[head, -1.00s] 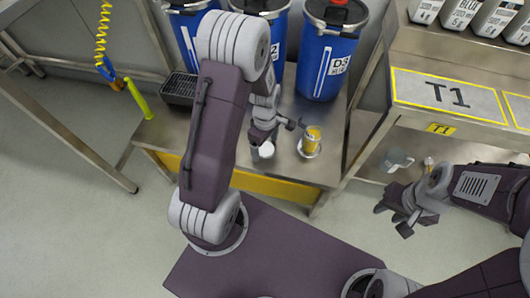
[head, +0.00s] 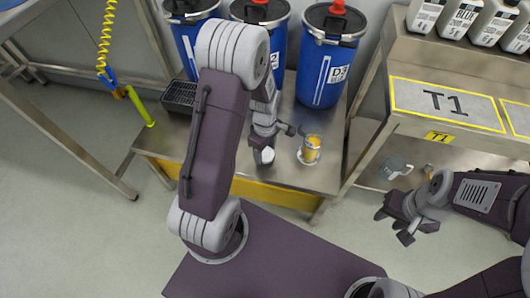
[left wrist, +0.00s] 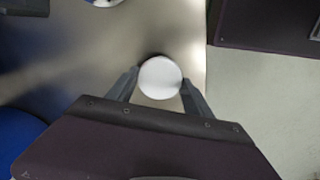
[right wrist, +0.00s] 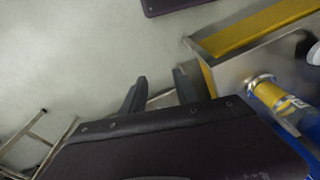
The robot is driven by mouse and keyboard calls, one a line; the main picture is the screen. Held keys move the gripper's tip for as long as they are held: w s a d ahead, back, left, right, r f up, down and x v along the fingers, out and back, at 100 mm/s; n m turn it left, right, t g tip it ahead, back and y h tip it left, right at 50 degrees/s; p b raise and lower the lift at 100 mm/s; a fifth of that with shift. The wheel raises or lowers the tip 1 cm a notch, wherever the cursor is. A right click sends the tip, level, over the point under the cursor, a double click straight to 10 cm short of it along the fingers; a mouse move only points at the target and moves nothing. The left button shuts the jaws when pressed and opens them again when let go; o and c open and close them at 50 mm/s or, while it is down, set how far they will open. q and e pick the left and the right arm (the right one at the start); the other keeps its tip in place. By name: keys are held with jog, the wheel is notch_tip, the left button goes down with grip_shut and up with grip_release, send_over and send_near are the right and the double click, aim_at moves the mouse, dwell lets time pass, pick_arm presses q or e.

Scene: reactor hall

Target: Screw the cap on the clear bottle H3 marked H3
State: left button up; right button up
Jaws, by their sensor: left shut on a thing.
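A round white cap (head: 267,155) is at the tip of my left gripper (head: 265,148), low over the steel bench. In the left wrist view the white cap (left wrist: 160,77) sits between the two fingers of my left gripper (left wrist: 160,84), which is shut on it. The cap hides whatever is beneath it, so I cannot tell whether it sits on a bottle. No H3 mark is readable. My right gripper (head: 400,220) is apart to the right, over the floor. In the right wrist view my right gripper (right wrist: 160,85) is open and empty.
Blue drums (head: 325,70) stand behind, with a dark grate (head: 180,95) at left. The T1 table (head: 440,100) is right, with a clear vessel (head: 396,167) on its lower shelf.

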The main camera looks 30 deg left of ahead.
aim_at(265, 154)
pick_arm(q)
notch_tip(265, 154, up, 8)
jog(key=p, duration=0.3)
jog(key=shift+r+p, duration=0.15)
jog(key=shift+p, duration=0.15)
